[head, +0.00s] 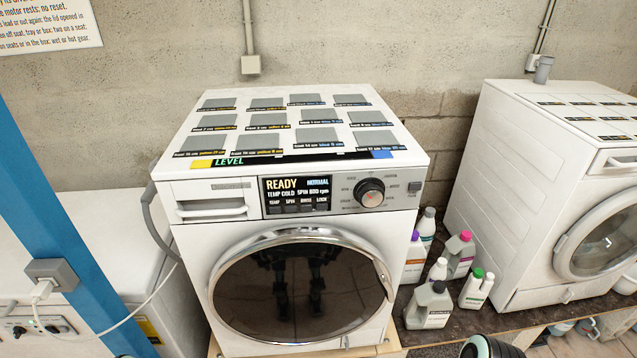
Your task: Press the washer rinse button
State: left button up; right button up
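The white front-loading washer (190,262) stands in the middle of the head view, its round glass door (300,290) shut. Its black display (296,195) reads READY, NORMAL, TEMP COLD, SPIN 800 rpm. A row of small dark buttons labelled TEMP, SPIN, RINSE and LOCK runs along the display's lower edge. The rinse button (306,208) is third from the left, and nothing covers it. Neither gripper shows near the panel; only a dark reflection of my arms shows in the door glass.
A round dial (370,192) sits right of the display, and a detergent drawer (211,208) sits left. Several bottles (430,305) stand right of the washer, before a second machine (545,180). A blue post (62,200) and cable stand left. Space before the panel looks clear.

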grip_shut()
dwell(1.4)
